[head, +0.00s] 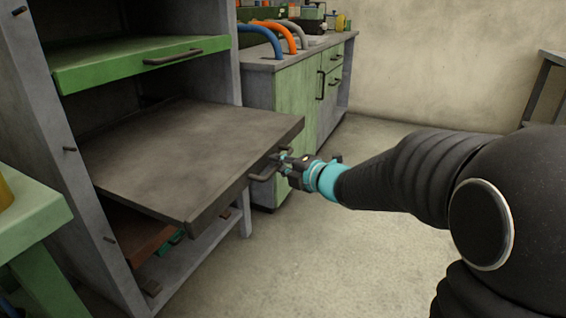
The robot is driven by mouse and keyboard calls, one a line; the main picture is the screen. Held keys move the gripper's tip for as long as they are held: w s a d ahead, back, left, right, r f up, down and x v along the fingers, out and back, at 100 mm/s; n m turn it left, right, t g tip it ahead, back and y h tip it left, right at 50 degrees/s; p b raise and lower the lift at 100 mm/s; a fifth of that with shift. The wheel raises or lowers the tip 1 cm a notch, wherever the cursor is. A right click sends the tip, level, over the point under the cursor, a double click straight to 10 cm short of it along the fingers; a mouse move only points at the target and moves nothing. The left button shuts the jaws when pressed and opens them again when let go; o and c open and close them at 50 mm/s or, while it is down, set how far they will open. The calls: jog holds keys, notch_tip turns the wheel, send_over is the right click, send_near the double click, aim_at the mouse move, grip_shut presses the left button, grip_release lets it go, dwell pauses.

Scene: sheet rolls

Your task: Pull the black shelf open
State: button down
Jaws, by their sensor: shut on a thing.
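The black shelf (190,150) is a flat dark panel that sticks well out of the grey rack, so it stands drawn out toward the right. Its dark bar handle (262,175) is on the front edge. My gripper (284,160) is at the handle's far end and is shut on it. The fingertips are small and partly hidden by the gripper's own body, so the exact contact is hard to see. My arm reaches in from the right.
A green shelf (140,62) with a handle sits above the black one, and a reddish-brown shelf (138,234) is below. A green cabinet (298,92) with hoses on top stands behind. A green table (28,215) is at left. The floor (330,255) in front is clear.

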jog(key=shift+s+a+f, duration=0.1)
jog(key=shift+s+a, duration=0.05)
jog(key=shift+a, duration=0.05)
jog(key=c, duration=1.2)
grip_release()
jog(key=shift+a, duration=0.1)
jog(key=shift+d, duration=0.2)
jog(key=shift+s+d, duration=0.1)
jog(key=shift+d, duration=0.1)
jog(key=v, duration=1.1)
jog(key=shift+s+d, duration=0.1)
jog(key=shift+s, duration=0.15)
